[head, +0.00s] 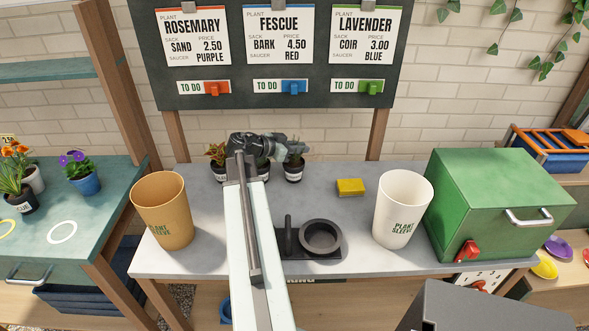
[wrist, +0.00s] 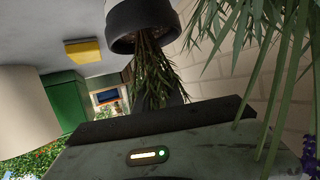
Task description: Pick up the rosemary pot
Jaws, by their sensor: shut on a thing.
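The rosemary pot (head: 293,174) is dark with a pale band and stands at the right end of a short row at the back of the grey bench. In the wrist view the pot (wrist: 139,28) appears upside down, with its needle-like green foliage (wrist: 156,75) hanging toward the gripper. My gripper (head: 295,147) reaches over the row from the left and is shut on the rosemary pot at its top. The exact contact is hidden by foliage and the gripper body. The pot looks upright, on or very near the bench top.
A pot with reddish leaves (head: 217,168) and a partly hidden pot (head: 263,172) stand close on the left. A yellow sponge (head: 350,187), white sleeve (head: 401,212) and green box (head: 490,195) are to the right. A brown sleeve (head: 163,212) stands at left.

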